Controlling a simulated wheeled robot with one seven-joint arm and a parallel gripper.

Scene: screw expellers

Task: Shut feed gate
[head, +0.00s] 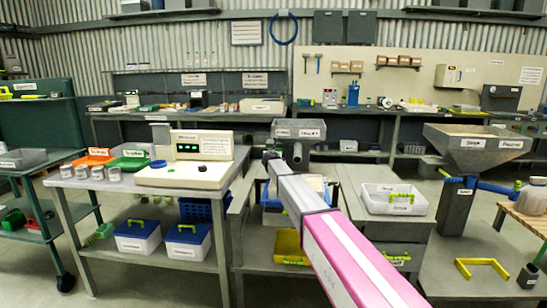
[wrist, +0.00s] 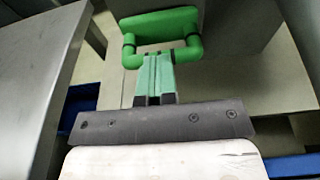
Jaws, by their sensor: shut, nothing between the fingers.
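My gripper (wrist: 158,58) is shut and empty in the wrist view, its two green fingers side by side. Its tips are close to a green U-shaped handle (wrist: 158,27) on a grey part; I cannot tell whether they touch. This handle looks like the feed gate's, but how far the gate is open cannot be told. In the head view my gripper (head: 270,154) is in front of a small grey hopper (head: 299,128) with a spout, above the middle bench. My arm hides part of the machine below the hopper.
A cream control box (head: 187,160) stands on the bench at left. A white tray (head: 394,200) is on the right bench. A larger grey hopper (head: 476,145) with a blue handle stands farther right. A metal bench edge (wrist: 45,70) is close at left in the wrist view.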

